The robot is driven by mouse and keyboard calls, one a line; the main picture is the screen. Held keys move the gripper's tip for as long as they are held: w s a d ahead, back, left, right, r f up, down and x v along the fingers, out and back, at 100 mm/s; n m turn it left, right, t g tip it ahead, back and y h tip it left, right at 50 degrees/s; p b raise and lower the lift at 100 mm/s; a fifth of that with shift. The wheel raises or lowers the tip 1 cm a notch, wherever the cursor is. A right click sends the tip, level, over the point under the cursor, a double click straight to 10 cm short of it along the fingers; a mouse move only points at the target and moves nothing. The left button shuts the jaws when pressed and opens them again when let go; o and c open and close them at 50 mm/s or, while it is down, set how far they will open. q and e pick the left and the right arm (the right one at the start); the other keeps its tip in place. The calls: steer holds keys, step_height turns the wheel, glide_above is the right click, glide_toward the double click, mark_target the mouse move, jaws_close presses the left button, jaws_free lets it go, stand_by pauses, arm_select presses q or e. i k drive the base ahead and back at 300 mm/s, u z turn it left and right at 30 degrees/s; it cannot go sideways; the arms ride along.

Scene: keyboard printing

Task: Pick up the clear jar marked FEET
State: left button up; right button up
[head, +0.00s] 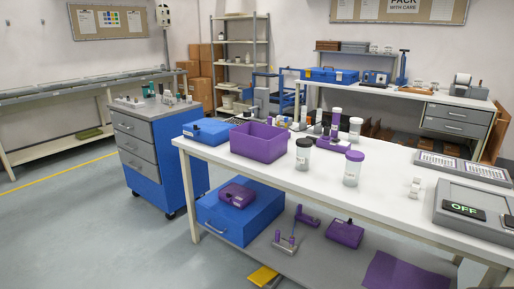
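Two clear jars stand upright on the white table (400,199). One jar with a dark lid (303,157) stands just right of the purple bin. Neither of my grippers is in view.
A purple open bin (260,146) and a blue case (206,132) are on the left of the table. A purple device (335,143) stands behind the jars. A grey machine reading OFF (472,212) is at right.

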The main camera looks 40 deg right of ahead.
mark_target(303, 157)
steer(key=z, duration=0.3)
steer(key=i, duration=1.65)
steer(key=z, duration=0.85)
